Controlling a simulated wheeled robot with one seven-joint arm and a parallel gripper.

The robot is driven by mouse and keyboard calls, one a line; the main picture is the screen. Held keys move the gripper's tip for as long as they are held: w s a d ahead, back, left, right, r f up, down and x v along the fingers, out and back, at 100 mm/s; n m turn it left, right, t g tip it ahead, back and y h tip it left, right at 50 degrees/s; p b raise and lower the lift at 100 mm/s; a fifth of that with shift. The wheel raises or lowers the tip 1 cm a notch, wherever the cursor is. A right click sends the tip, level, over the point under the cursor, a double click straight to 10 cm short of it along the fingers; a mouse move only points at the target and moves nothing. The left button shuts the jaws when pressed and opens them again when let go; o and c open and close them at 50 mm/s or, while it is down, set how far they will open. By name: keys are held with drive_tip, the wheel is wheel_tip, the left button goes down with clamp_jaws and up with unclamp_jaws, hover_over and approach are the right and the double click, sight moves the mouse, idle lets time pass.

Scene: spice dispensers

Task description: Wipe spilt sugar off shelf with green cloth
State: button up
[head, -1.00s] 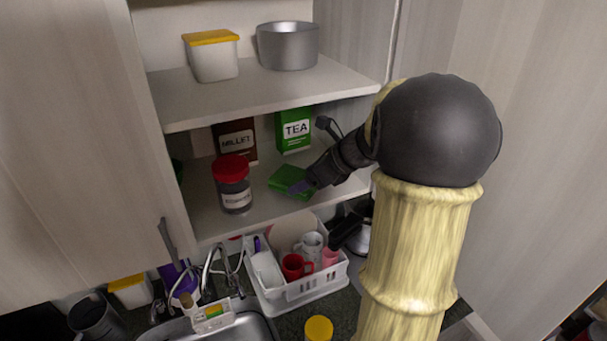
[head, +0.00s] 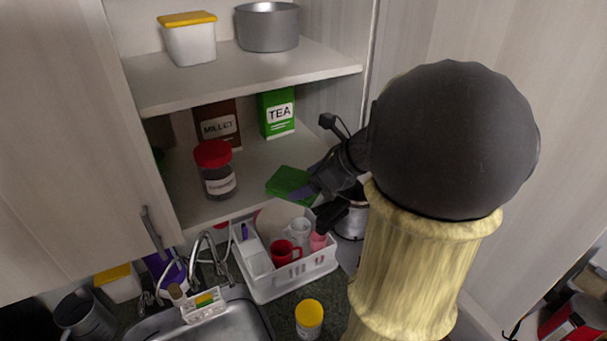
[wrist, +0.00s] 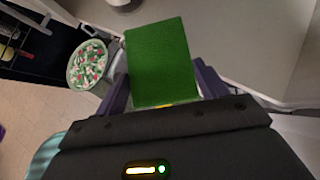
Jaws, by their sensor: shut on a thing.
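The green cloth (head: 291,182) is a flat green rectangle at the front edge of the lower shelf (head: 192,207), toward its right side. My gripper (head: 306,190) is shut on the cloth, coming from the right. In the wrist view the cloth (wrist: 160,58) sticks out flat beyond the purple fingers of my gripper (wrist: 163,88). I cannot tell whether the cloth touches the shelf. I cannot make out any spilt sugar on the pale shelf; my arm and the cloth hide part of its right side.
On the lower shelf stand a red-lidded jar (head: 217,170), a brown millet box (head: 220,124) and a green tea box (head: 277,114). The upper shelf (head: 160,95) is above. A white rack (head: 300,275) with cups stands below, right of the sink (head: 245,320).

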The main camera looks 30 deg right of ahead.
drive_tip(key=s, duration=0.9)
drive_tip(key=shift+s, duration=0.2)
idle(0.7)
